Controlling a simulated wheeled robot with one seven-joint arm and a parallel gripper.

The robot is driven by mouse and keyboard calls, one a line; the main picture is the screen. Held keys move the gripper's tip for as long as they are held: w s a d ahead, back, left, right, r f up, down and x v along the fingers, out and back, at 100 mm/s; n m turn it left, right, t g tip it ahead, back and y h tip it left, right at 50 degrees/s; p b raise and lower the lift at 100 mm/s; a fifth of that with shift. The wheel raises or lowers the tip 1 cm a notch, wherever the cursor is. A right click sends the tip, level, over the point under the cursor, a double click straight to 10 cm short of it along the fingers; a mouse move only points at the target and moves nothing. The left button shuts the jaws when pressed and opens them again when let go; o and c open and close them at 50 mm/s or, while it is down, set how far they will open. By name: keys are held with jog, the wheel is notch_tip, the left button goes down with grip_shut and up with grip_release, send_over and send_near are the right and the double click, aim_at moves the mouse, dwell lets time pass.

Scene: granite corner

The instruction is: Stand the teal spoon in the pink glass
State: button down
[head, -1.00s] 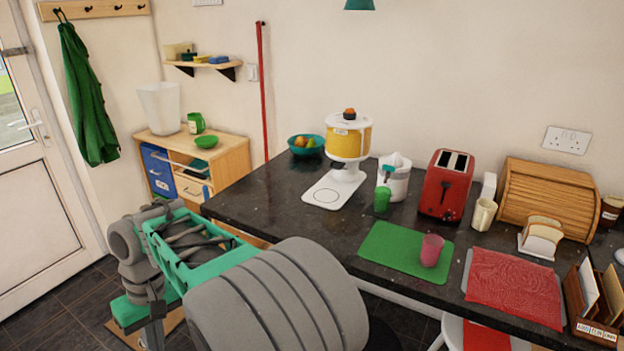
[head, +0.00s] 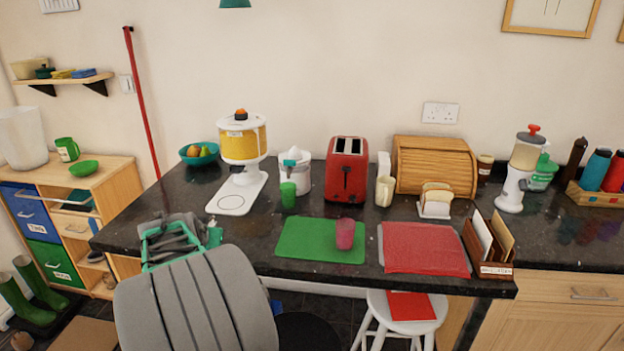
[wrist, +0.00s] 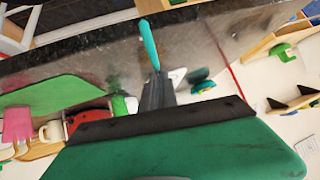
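The pink glass (head: 344,234) stands upright on the right part of the green mat (head: 300,240), and nothing shows above its rim. In the wrist view the pink glass (wrist: 17,124) is at the left edge. My gripper (wrist: 157,92) appears shut on the teal spoon (wrist: 150,45), which sticks out past the dark fingertips; the gripped part is hidden. In the head view my gripper is by the counter's front left edge, left of the mat, largely hidden behind my arm. A small teal piece (head: 214,236) beside it looks like the spoon.
A green cup (head: 288,195), a white juicer (head: 303,177) and a red toaster (head: 346,172) stand behind the mat. A red cloth (head: 424,248) lies to its right. A white-based dispenser (head: 240,197) stands behind my gripper. A white stool (head: 402,312) is below the front edge.

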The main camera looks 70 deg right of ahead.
jog(key=s+d+r+m+g+h, duration=0.2)
jog(key=s+d+r+h, duration=0.1)
jog(key=s+d, duration=0.35)
jog(key=s+d+r+m+g+h, duration=0.2)
jog(key=s+d, duration=0.4)
jog(key=d, duration=0.1)
jog(key=s+d+r+m+g+h+b, duration=0.1)
jog(key=s+d+r+m+g+h, duration=0.25)
jog(key=s, duration=0.55)
jog(key=s+d+r+m+g+y+b, duration=0.1)
jog(key=s+d+r+g, duration=0.1)
jog(key=s+r+g, duration=0.5)
jog(key=f+t+b, duration=0.1)
jog(key=f+b, duration=0.2)
jog(key=f, duration=0.1)
jog(key=s+f+t+b, duration=0.1)
jog(key=f+b, duration=0.2)
jog(key=f, duration=0.2)
jog(key=s+f+t+b, duration=0.1)
jog(key=f+b, duration=0.2)
jog(key=f, duration=0.1)
jog(key=shift+s+a+f+h+b, duration=0.15)
jog(key=shift+f+h+b, duration=0.1)
jog(key=shift+b, duration=0.15)
jog(key=shift+r, duration=0.1)
jog(key=c, duration=1.6)
grip_release()
jog(key=shift+o, duration=0.2)
